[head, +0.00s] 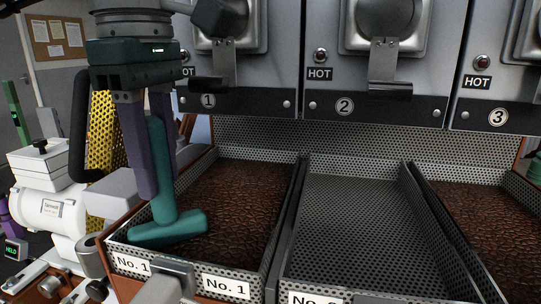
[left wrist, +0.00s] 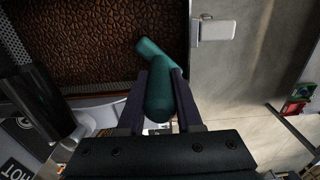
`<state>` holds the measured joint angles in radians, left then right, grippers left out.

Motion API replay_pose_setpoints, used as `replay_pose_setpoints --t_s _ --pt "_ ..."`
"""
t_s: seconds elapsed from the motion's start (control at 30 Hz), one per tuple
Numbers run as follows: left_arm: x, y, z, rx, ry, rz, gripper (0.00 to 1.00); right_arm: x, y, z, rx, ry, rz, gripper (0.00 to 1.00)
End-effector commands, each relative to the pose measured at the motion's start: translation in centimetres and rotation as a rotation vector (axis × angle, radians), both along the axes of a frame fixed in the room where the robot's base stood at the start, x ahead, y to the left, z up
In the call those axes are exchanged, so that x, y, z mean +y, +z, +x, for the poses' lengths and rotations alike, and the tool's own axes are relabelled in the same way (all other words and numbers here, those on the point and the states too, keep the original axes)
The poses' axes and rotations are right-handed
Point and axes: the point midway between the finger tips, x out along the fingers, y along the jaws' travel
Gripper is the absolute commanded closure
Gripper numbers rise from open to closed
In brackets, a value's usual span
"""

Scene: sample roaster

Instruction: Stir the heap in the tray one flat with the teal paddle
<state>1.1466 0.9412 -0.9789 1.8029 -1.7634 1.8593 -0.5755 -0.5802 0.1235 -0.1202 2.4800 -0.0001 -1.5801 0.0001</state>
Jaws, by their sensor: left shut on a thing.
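My left gripper (head: 158,185) is shut on the upright handle of the teal paddle (head: 167,229). The paddle is T-shaped, its crossbar low at the front left of tray one (head: 281,222). I cannot tell whether the crossbar touches the beans. Tray one is perforated metal with "No. 1" labels and holds dark brown beans (head: 237,200). The gripper and paddle hide its left part; the visible bean surface looks fairly level. In the left wrist view the paddle (left wrist: 159,97) stands between the fingers, near the edge of the beans (left wrist: 90,35). My right gripper is not in view.
An empty perforated tray (head: 350,235) lies right of tray one, and another tray with brown beans (head: 465,220) is further right. Roaster fronts numbered 1, 2 and 3, marked "HOT" (head: 320,75), hang behind and above the trays. A white machine (head: 45,195) stands at the left.

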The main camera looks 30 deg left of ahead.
Motion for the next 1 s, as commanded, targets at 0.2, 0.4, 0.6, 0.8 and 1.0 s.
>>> replay_pose_setpoints --t_s 0.2,0.4,0.6,0.8,1.0 --pt "0.0 2.8 0.1 -0.002 0.000 -0.001 1.00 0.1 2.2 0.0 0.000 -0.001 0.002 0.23" --pt "0.0 5.0 0.0 -0.002 0.000 -0.001 1.00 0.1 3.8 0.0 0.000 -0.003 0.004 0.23" --pt "0.0 5.6 0.0 0.000 0.000 -0.001 1.00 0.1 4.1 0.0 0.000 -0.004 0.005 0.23" --pt "0.0 5.5 0.0 -0.001 0.000 -0.001 1.00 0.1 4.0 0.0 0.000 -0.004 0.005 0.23" --pt "-0.4 6.1 -1.7 -0.003 -0.002 0.000 1.00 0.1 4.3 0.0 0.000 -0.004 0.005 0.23"
